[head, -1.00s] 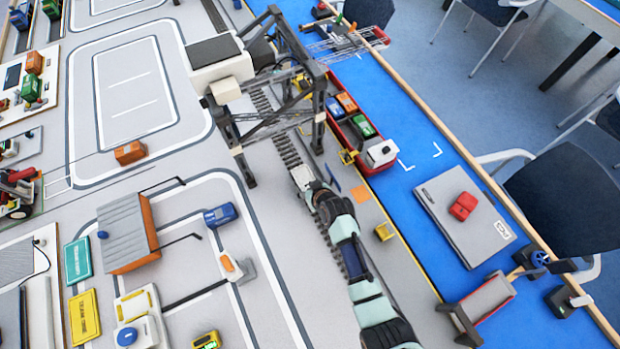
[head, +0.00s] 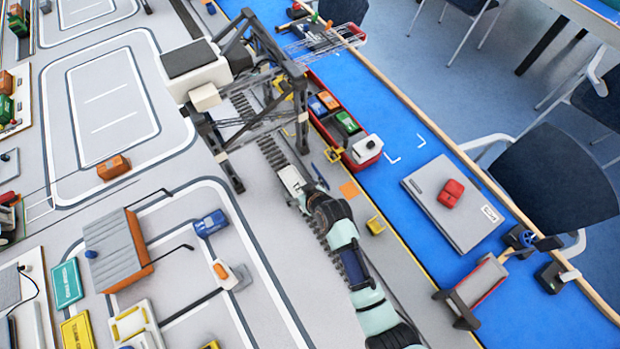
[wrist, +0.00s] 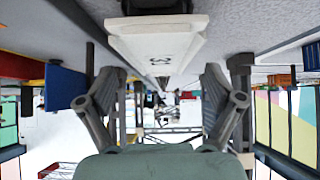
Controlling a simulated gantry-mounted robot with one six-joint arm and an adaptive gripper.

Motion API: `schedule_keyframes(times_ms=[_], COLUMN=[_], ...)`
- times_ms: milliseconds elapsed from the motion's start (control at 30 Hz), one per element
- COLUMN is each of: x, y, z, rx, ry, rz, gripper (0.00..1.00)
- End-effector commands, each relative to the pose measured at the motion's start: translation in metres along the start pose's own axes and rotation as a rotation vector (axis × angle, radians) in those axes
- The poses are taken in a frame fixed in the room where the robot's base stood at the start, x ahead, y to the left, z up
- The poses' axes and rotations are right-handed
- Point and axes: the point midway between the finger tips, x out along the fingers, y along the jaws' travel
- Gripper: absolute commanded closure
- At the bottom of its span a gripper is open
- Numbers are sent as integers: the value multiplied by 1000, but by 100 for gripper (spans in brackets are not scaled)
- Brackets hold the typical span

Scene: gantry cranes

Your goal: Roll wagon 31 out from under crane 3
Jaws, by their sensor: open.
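A white wagon (head: 291,180) is on the dark rail track beside a grey gantry crane's near legs in the head view. In the wrist view it is a pale block (wrist: 157,45) with a dark, partly readable marking, seen end-on. My gripper (wrist: 160,84) is open, one finger to each side of the wagon's near end, with gaps showing. In the head view my gripper (head: 311,197) is at the wagon's near end, its fingers hard to make out. The gantry crane (head: 262,100) stands over the track just beyond; its number is not readable.
A red ship (head: 355,150) with coloured containers lies right of the crane, on blue. A roofed shed (head: 118,249) and blue truck (head: 210,223) are left. The track continues under my arm.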

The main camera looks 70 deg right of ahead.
Motion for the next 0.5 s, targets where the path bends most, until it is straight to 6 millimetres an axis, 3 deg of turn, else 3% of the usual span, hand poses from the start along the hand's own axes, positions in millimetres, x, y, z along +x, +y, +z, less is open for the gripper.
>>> schedule_keyframes(times_ms=[500], x=[-72], y=[0], z=[0], rx=[0], ry=[1], rz=[0], gripper=[8])
